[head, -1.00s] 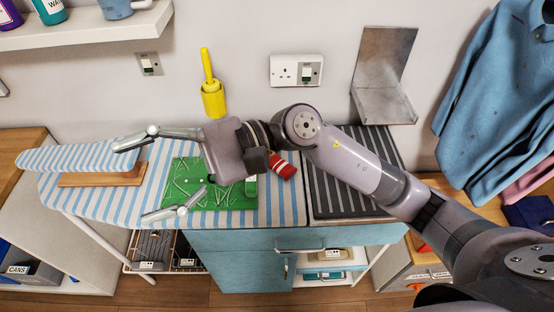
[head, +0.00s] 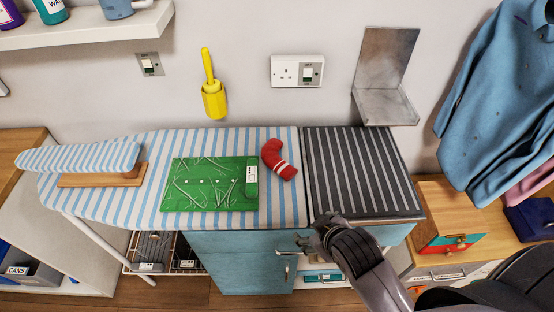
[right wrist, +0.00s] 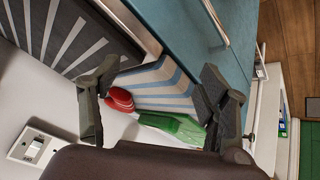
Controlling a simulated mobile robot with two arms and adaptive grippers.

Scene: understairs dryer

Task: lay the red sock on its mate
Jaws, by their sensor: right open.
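A red sock (head: 279,159) with a pale band lies bent on the blue-striped ironing board (head: 230,141), just right of the green board (head: 210,204). I see only one red sock; I cannot tell whether another lies under it. My right gripper (head: 312,238) is low in front of the dark striped surface, apart from the sock and partly hidden behind its own wrist. In the right wrist view its fingers (right wrist: 155,104) are spread and empty, with the sock (right wrist: 120,99) and green board (right wrist: 176,125) beyond them. My left gripper is out of view.
The dark striped surface (head: 350,170) is bare, with a metal bracket (head: 385,100) above its back. A sleeve board (head: 80,158) stands at the left. A yellow holder (head: 213,102) hangs on the wall. A blue cabinet (head: 235,270) is below.

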